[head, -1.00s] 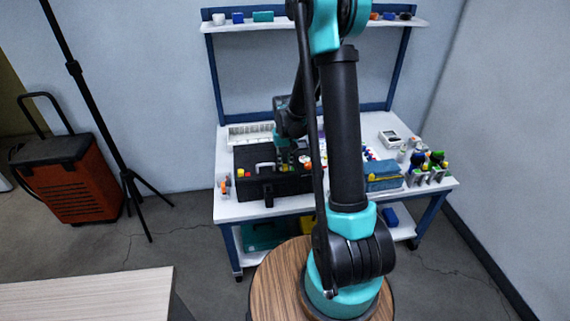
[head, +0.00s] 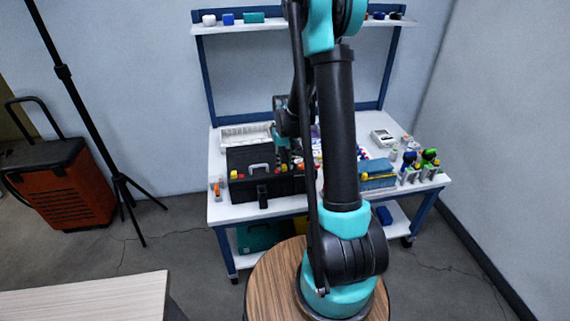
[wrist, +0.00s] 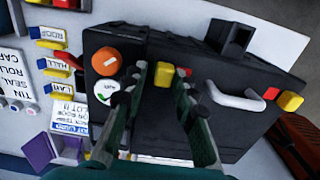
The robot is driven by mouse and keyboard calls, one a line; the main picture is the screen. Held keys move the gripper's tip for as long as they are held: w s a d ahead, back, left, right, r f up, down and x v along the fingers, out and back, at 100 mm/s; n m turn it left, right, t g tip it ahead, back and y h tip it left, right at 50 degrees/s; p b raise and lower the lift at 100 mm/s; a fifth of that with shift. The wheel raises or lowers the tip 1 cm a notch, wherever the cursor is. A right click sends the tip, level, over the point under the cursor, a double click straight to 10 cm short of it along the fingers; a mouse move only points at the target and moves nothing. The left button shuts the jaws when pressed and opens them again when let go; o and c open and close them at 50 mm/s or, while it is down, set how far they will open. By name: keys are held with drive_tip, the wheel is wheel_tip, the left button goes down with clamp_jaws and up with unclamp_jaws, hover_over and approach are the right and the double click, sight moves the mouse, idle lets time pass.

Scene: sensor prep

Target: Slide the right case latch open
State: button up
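The black case (head: 275,187) stands on the bench, with a grey carry handle (wrist: 236,97) on it. In the wrist view, a yellow latch tab (wrist: 163,76) with a red piece (wrist: 183,72) beside it lies on one side of the handle. The other yellow tab (wrist: 290,101) and its red piece lie on the far side; that pair also shows at the case's left in the head view. My gripper (wrist: 162,82) is open, its two fingers apart on either side of the nearer yellow tab. I cannot tell whether they touch it.
A panel with an orange knob (wrist: 107,61) is close beside one finger. Labelled bins (wrist: 48,36) and a purple box (wrist: 40,151) lie past it. In the head view, a blue case (head: 376,175) and bottles stand at the bench's right. My arm hides the bench's middle.

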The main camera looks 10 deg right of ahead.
sight(285, 165)
wheel_tip(285, 165, up, 12)
idle(0.5)
drive_tip(key=shift+f, duration=0.1)
drive_tip(key=s+d+f+t, duration=0.1)
drive_tip(key=s+t, duration=0.1)
drive_tip(key=s, duration=0.9)
drive_tip(key=s+f+t, duration=0.2)
drive_tip(key=s, duration=0.9)
drive_tip(key=shift+s+d, duration=0.25)
drive_tip(key=shift+d, duration=0.1)
